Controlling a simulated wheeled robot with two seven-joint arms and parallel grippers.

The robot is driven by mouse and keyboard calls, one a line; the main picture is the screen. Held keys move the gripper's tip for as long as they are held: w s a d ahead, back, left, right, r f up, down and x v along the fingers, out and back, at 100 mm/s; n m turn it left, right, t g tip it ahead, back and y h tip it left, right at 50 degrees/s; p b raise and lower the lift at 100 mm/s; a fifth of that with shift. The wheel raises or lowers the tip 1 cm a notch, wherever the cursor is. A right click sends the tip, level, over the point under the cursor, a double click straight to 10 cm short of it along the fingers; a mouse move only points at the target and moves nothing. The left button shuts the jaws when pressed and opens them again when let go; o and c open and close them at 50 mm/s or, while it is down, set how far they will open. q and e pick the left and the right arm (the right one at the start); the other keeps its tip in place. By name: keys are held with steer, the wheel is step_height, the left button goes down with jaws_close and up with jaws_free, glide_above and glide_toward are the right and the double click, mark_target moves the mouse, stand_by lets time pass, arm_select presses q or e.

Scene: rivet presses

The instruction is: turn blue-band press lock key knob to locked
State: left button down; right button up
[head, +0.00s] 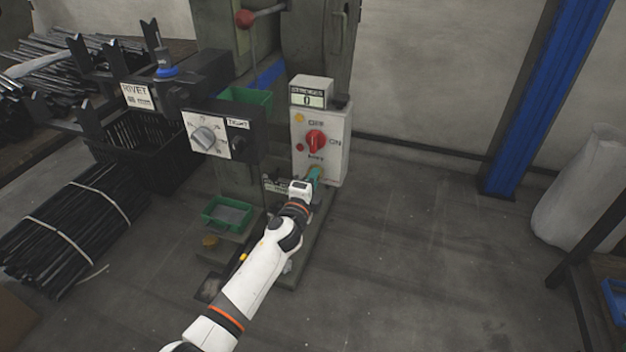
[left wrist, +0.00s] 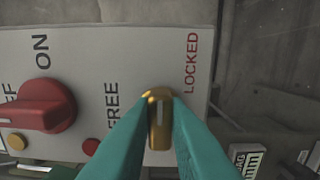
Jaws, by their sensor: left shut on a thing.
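The brass lock key knob (left wrist: 160,128) shows in the left wrist view, between the teal fingertips of my left gripper (left wrist: 160,108). The fingers are shut on it. Its pale mark runs up and down in that picture, between the FREE label (left wrist: 112,104) at left and the LOCKED label (left wrist: 191,62) at upper right. In the head view my left gripper (head: 315,174) is at the lower part of the white control box (head: 339,163), and it hides the knob there. The press carries a blue band (head: 266,76). My right gripper is not in view.
A red rotary switch (head: 316,141) sits above my gripper on the same box, under a counter display (head: 311,97). A black panel with a grey dial (head: 203,137) is to the left.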

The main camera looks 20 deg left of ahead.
arm_select(q)
steer(key=shift+f, duration=0.1)
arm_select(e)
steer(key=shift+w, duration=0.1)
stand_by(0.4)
arm_select(q)
steer(key=c, duration=1.4)
jaws_free()
steer(key=shift+s, duration=0.15)
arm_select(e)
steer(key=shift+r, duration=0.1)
